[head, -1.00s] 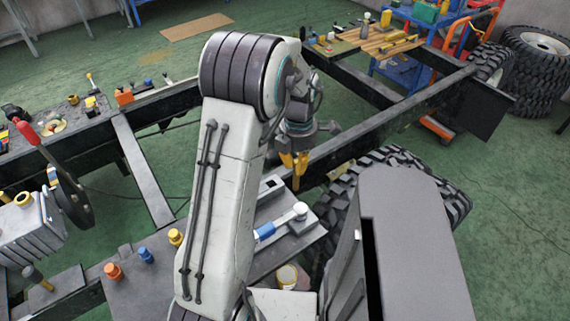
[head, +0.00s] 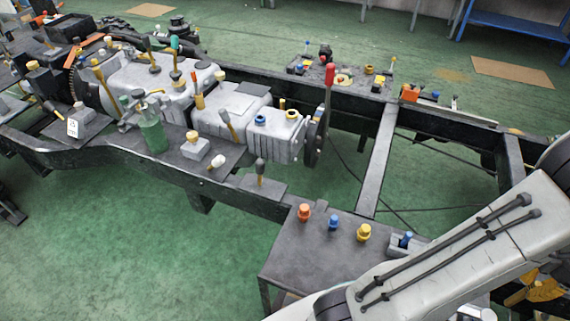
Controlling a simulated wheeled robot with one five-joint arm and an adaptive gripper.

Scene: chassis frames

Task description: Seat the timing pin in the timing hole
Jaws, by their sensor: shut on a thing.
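My gripper is out of view; only my pale arm crosses the lower right corner. An orange-capped piece (head: 305,212), a blue-capped piece (head: 333,222) and a yellow-capped piece (head: 364,232) stand in a row on a grey side plate (head: 300,252). I cannot tell whether any is the timing pin. A dark round flywheel-like disc (head: 317,140) stands at the right end of the grey engine and gearbox row (head: 275,135), with a red-handled lever (head: 329,85) above it. I cannot make out the timing hole.
A black chassis frame (head: 215,181) runs across the view, with a grey crossbar (head: 380,160) at right. A green bottle (head: 152,132) and several upright handles crowd its left part. A small panel (head: 343,82) sits on the far rail. The green floor (head: 130,240) in front is clear.

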